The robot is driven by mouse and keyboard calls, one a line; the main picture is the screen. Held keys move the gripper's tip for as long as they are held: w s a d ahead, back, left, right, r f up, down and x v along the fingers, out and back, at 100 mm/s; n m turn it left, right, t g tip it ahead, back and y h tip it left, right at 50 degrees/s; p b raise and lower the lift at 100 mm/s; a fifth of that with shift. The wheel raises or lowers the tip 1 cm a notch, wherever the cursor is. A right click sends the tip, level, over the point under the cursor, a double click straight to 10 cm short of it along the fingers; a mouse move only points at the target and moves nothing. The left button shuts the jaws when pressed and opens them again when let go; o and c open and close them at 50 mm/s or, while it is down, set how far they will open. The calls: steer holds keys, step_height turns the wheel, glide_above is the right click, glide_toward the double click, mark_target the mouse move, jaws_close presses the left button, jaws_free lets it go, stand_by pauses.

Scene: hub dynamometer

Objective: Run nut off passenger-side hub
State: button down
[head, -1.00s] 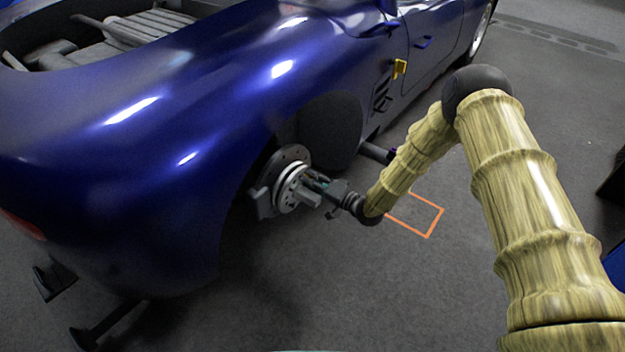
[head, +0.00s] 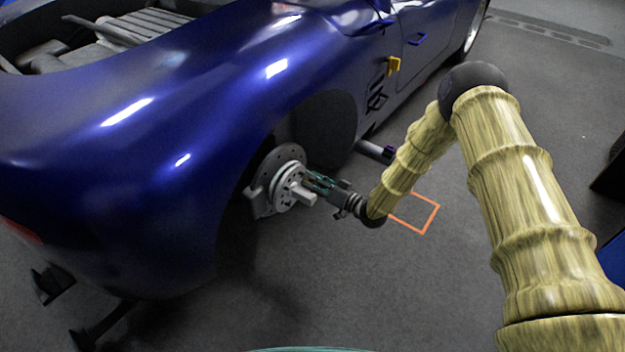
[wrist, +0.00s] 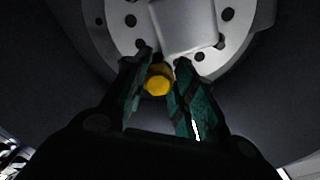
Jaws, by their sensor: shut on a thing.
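The passenger-side hub (head: 283,190) is a pale metal disc with a ring of holes, in the open wheel arch of the blue car. It also fills the top of the wrist view (wrist: 116,20). A yellow nut (wrist: 158,84) sits between the teal fingertips of my gripper (wrist: 158,76), which is shut on it, just below a grey block (wrist: 184,25) at the hub. In the head view my gripper (head: 312,182) points left at the hub face. The nut is not discernible there. I cannot tell whether it still touches the hub.
The blue car body (head: 150,120) overhangs the hub on the left. An orange outlined rectangle (head: 425,232) marks the floor to the right, partly behind my arm. A dark cylinder (head: 373,150) juts out near the wheel arch.

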steer(key=shift+p+v, duration=0.5)
steer(key=shift+v, duration=1.2)
steer(key=shift+r, duration=0.1)
